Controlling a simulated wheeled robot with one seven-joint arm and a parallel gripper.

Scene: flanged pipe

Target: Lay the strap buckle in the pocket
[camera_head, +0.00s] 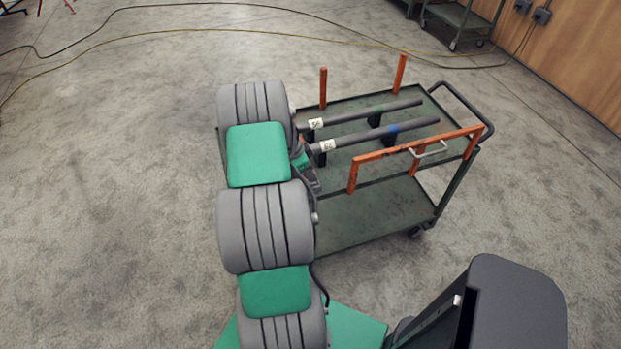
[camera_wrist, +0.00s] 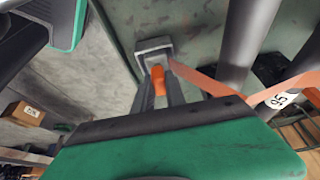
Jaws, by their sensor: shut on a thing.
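My gripper (camera_wrist: 159,84) shows in the wrist view, its dark fingers shut on an orange piece, which I take as part of the strap buckle (camera_wrist: 158,79). A grey, square-rimmed block (camera_wrist: 153,46) lies right at the fingertips. I cannot tell whether it is the buckle's body or the pocket. A flat orange-brown strap (camera_wrist: 205,83) runs from beside the fingertips to the right and bends up toward the right edge. In the head view my arm hides most of the gripper and the buckle at the cart's left end.
A dark green two-shelf cart (camera_head: 375,212) stands ahead. Two dark pipes (camera_head: 385,132) with white labels lie along its top. Orange posts (camera_head: 323,88) and an orange rail (camera_head: 415,146) rise at its sides. Cables (camera_head: 190,30) cross the floor behind. Concrete floor is clear at the left.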

